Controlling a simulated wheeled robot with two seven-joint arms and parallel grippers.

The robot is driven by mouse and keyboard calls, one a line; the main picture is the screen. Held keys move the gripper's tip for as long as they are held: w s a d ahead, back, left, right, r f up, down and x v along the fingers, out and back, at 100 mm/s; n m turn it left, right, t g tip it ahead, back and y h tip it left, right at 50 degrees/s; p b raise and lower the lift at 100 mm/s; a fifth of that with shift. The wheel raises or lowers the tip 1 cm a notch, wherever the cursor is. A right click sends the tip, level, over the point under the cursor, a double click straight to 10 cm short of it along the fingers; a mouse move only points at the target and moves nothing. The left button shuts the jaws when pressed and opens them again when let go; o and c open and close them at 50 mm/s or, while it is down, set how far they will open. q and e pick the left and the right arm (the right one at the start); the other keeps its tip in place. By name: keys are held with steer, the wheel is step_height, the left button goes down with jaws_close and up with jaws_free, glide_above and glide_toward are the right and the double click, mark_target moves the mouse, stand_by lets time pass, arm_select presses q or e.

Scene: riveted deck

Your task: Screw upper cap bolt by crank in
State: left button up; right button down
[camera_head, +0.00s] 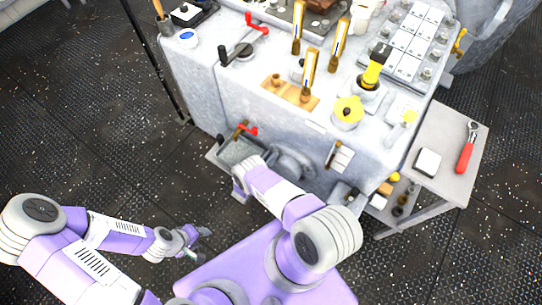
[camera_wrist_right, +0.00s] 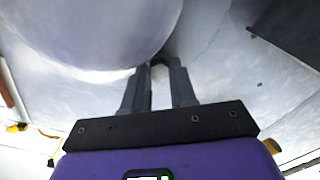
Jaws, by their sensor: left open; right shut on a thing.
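A crank with a red handle (camera_head: 257,24) sits on top of the grey machine block, at its back left. A second red handle (camera_head: 246,128) shows low on the block's front. I cannot tell which belongs to the upper cap bolt, and I cannot make out that bolt. My right gripper (camera_wrist_right: 160,72) is close against the pale machine surface in the right wrist view. Its fingers are shut on a small part that I cannot identify. In the head view my right arm hides its fingertips. My left gripper (camera_head: 198,249) is open and empty over the floor, apart from the machine.
The machine block (camera_head: 210,90) carries several yellow-handled tools (camera_head: 340,45), a yellow-topped fitting (camera_head: 348,110) and a panel of white plates (camera_head: 405,45). A side table (camera_head: 450,130) at right holds a red-handled ratchet (camera_head: 467,147). The floor at left is clear.

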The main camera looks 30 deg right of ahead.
steer(key=c, duration=0.9)
jaws_free()
